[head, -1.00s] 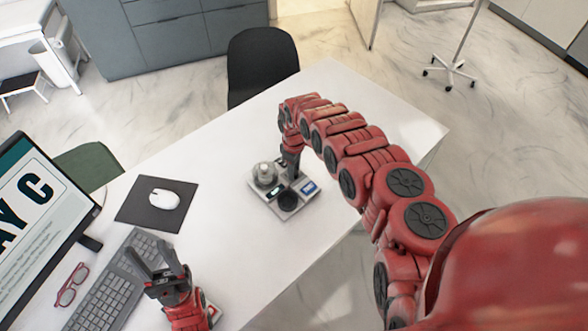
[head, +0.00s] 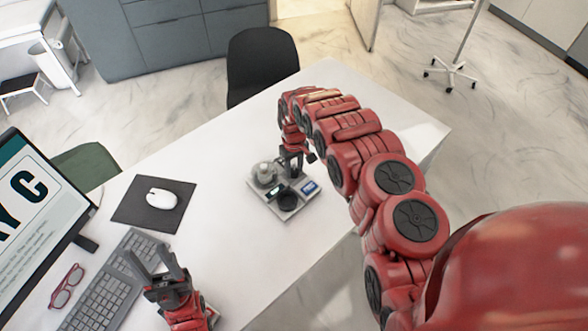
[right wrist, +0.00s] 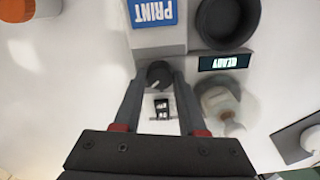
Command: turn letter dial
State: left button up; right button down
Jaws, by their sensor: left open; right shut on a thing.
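The dial (right wrist: 160,74) is a small dark round knob with a pale pointer mark, on the light grey desk device (head: 262,196). My right gripper (right wrist: 157,82) points down at the device, its fingers shut on either side of the dial. A small black label with white letters (right wrist: 162,108) shows between the fingers; I cannot read it surely. In the head view the right gripper hides the dial. The screen (head: 28,200) at the left shows "AY C", cut off by the picture edge. My left gripper (head: 156,268) is open and empty above the desk near the keyboard.
The device also bears a blue PRINT button (right wrist: 153,12), a black round cup (right wrist: 228,20), a READY display (right wrist: 224,62) and a glass-like rounded part (right wrist: 218,104). Mouse (head: 161,198), keyboard (head: 112,282) and red glasses (head: 66,286) lie left. The desk's far right is clear.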

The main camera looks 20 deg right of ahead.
aim_at(294, 171)
dwell(0.3)
jog(key=shift+c, duration=2.3)
grip_release()
notch_tip(294, 171, up, 18)
jog(key=p, duration=0.8)
jog(key=shift+f, duration=0.25)
